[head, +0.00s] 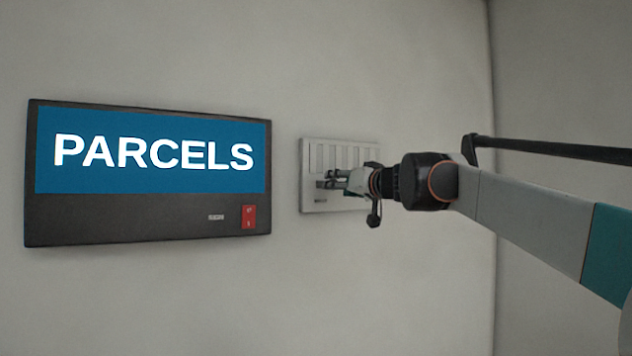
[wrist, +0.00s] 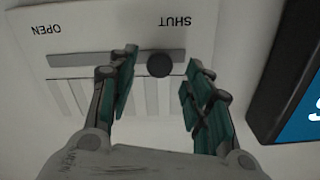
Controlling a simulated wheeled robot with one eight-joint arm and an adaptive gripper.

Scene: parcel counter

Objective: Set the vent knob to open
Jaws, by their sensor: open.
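The vent panel (head: 308,200) is a pale plate with slats, mounted on the wall; it also fills the upper part of the wrist view (wrist: 110,22). In the wrist view, upside-down lettering reads OPEN at the left and SHUT at the right. A dark slot (wrist: 75,60) runs between these ends. The round dark vent knob (wrist: 159,65) sits in the slot near the SHUT end. My gripper (wrist: 163,58) is open, with one finger on each side of the knob and visible gaps to both. In the head view my gripper (head: 334,180) is at the panel and hides the knob.
A dark-framed screen (head: 125,225) reading PARCELS hangs on the wall left of the panel, with a small red label (head: 249,217). Its edge shows at the right of the wrist view (wrist: 268,95).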

